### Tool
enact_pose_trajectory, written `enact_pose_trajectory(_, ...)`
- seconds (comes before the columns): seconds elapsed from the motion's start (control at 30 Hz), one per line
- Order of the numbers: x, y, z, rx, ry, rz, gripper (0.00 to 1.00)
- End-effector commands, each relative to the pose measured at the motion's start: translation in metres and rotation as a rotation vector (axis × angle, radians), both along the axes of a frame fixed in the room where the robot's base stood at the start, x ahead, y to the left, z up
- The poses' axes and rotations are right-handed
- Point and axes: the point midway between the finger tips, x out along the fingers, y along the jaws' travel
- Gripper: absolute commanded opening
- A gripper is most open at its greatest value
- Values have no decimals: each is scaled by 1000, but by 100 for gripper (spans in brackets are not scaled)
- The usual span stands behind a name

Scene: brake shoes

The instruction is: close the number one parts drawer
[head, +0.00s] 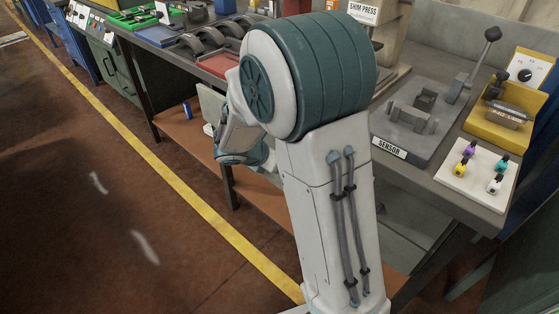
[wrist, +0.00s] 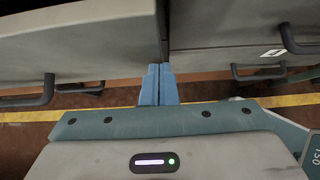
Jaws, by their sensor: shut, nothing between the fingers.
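In the wrist view my gripper (wrist: 159,83) has its two blue fingers together, with nothing between them. Its tips are at the narrow gap between two grey drawers; I cannot tell whether they touch either. The left drawer (wrist: 90,45) has a dark handle at its lower left. The right drawer (wrist: 225,38) has a dark handle and a small white label (wrist: 271,53), too small to read. I cannot tell which drawer is number one.
The bench (head: 455,195) holds a sensor fixture (head: 412,118), a yellow unit (head: 510,110) and a white board of small coloured parts (head: 476,172). Brake shoes (head: 207,40) lie farther back. The floor at left is clear.

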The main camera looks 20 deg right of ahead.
Motion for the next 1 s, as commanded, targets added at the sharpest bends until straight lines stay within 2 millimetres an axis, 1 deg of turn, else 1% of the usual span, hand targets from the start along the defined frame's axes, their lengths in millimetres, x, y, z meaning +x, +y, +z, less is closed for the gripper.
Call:
enact_pose_trajectory(0.37, -1, 0, 0, 0, 1, -2, 0)
enact_pose_trajectory(0.47, -3, 7, 0, -1, 1, -1, 0)
enact_pose_trajectory(0.57, -8, 20, 1, 0, 1, -4, 0)
enact_pose_trajectory(0.63, -14, 32, 1, -1, 1, -4, 0)
enact_pose_trajectory(0.7, -19, 41, 17, 1, -4, -9, 0)
enact_pose_trajectory(0.8, -27, 56, 34, 1, -4, -9, 0)
enact_pose_trajectory(1.0, -40, 81, 59, 1, -1, -6, 0)
